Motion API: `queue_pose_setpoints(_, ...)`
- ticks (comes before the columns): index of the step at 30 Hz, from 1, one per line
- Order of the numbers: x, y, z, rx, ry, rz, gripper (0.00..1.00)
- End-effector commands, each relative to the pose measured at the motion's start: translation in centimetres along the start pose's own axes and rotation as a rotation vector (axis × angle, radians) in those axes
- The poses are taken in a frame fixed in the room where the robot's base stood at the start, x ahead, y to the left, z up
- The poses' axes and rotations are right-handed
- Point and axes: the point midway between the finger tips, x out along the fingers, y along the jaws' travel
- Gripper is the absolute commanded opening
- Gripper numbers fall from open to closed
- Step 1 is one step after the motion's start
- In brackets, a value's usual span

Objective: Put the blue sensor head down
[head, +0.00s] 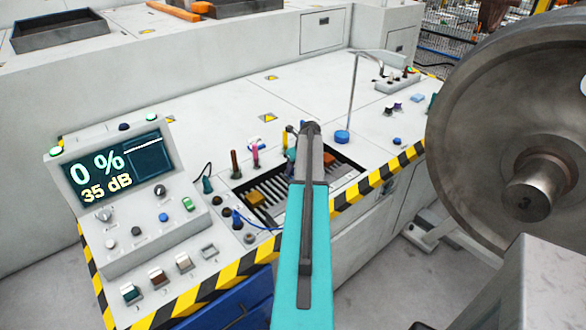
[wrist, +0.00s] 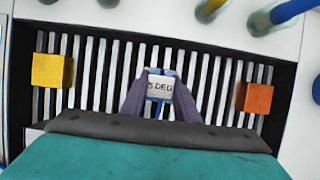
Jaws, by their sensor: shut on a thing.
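In the wrist view my gripper (wrist: 160,88) is shut on the blue sensor head (wrist: 160,84), a small block whose pale face reads "5 DEG", with blue showing below it. The block is over the slatted rack (wrist: 100,78), between a yellow block (wrist: 53,71) on the left and an orange block (wrist: 258,98) on the right. I cannot tell whether it touches the slats. In the head view my teal arm hides the gripper's tips and part of the rack (head: 275,190).
A console with a lit screen (head: 122,170) reading "0 %" and "35 dB" stands left of the rack. Several upright coloured probes line the rack's far side. A blue-based stand (head: 342,137) is behind it. A large metal wheel (head: 500,110) is close on the right.

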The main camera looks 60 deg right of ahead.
Motion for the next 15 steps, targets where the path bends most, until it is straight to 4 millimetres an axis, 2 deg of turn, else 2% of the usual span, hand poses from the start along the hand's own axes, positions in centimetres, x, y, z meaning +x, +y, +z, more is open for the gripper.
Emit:
queue_pose_setpoints(8,0.22,-0.03,-0.11,0.001,0.000,0.000,0.00)
queue_pose_setpoints(9,0.26,-0.04,-0.14,0.001,0.000,0.000,0.29)
queue_pose_setpoints(12,0.22,-0.04,-0.13,0.001,0.000,0.000,0.46)
queue_pose_setpoints(15,0.21,-0.05,-0.13,0.001,0.000,0.000,0.47)
